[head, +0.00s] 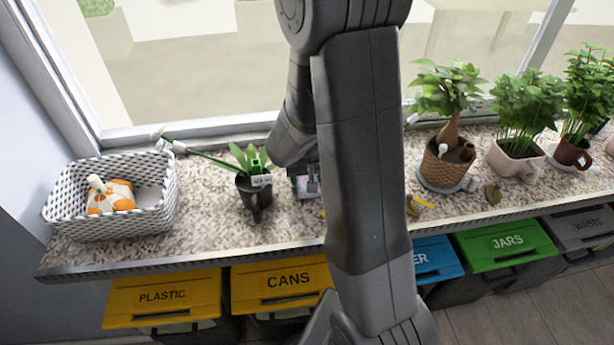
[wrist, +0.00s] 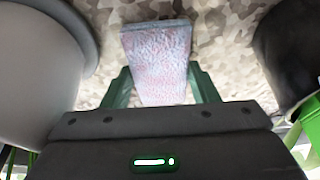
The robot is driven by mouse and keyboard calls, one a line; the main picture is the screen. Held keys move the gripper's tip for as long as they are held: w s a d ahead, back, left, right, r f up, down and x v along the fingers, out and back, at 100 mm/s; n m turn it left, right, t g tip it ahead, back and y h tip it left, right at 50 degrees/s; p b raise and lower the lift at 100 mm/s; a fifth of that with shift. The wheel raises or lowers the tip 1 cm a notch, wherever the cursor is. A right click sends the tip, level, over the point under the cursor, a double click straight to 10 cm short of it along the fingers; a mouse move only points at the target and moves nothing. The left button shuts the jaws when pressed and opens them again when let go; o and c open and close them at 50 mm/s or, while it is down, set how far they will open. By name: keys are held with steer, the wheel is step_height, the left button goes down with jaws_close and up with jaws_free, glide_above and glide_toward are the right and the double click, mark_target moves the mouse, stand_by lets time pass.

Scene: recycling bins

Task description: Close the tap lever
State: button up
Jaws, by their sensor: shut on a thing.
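I see no tap or tap lever in either view. My gripper (wrist: 160,88) is shut on a flat, mottled pink and grey-blue block (wrist: 157,55), with one green finger at each side of it. The block is over the speckled counter; I cannot tell whether it touches it. In the head view my gripper (head: 308,184) is low over the counter, just right of the black pot (head: 254,206), and my arm hides much of the area around it.
The speckled counter (head: 215,225) runs under a window. A white woven basket (head: 75,213) with an orange and white item stands left. Potted plants stand right, including one in a wicker pot (head: 443,172). Labelled bins, such as the yellow CANS bin (head: 283,295), sit below the front edge.

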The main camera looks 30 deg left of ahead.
steer(key=shift+f, duration=0.2)
steer(key=o, duration=0.9)
steer(key=shift+r, duration=0.1)
